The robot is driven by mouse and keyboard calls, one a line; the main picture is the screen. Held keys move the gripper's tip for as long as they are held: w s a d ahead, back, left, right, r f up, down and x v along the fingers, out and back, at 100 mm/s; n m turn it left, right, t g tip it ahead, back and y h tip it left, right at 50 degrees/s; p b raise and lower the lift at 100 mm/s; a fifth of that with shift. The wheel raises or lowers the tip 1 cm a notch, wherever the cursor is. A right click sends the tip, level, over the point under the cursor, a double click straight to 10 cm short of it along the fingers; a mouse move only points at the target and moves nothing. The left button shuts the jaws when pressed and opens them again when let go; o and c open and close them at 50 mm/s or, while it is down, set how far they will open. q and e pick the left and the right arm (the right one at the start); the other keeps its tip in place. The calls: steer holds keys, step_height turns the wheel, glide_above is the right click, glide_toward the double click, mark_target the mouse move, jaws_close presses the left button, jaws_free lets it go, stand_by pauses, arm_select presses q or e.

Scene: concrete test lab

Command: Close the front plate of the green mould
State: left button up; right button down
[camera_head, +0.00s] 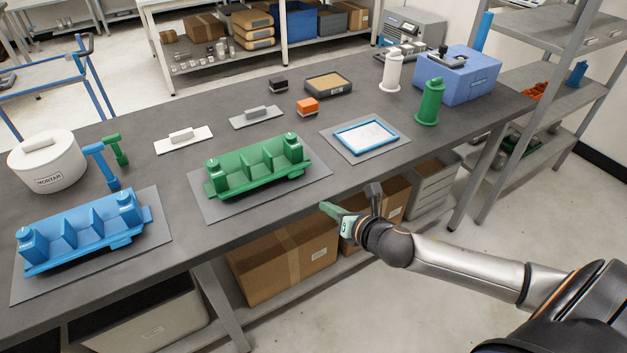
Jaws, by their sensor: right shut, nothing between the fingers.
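The green mould (257,166) sits on a grey mat (222,214) near the front edge of the table. Its front side is open, so its upright dividers show. A low green ledge, which looks like the front plate folded down, runs along its front. I cannot make out its hinge. My right gripper (330,208) comes in from the right, in front of the table edge and to the lower right of the mould. It is shut and empty, apart from the mould. My left gripper is not in view.
A similar blue mould (84,238) stands at the left on its own mat. A blue-framed tray (366,136) lies right of the green mould. A white mortar tub (48,162) and blue and green hammer-like tools (103,165) stand at the left. Boxes (280,262) sit under the table.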

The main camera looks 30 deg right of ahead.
mark_target(314, 180)
steer(key=w+d+n, duration=0.1)
steer(key=w, duration=0.2)
steer(key=w+n, duration=0.2)
steer(key=w, duration=0.2)
steer(key=w+d+n+b, duration=0.1)
steer(key=w, duration=0.3)
steer(key=shift+w+d+t+h, duration=0.25)
steer(key=shift+d+t+h, duration=0.05)
steer(key=shift+t, duration=0.1)
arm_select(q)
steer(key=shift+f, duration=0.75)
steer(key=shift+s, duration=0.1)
arm_select(e)
steer(key=shift+w, duration=0.1)
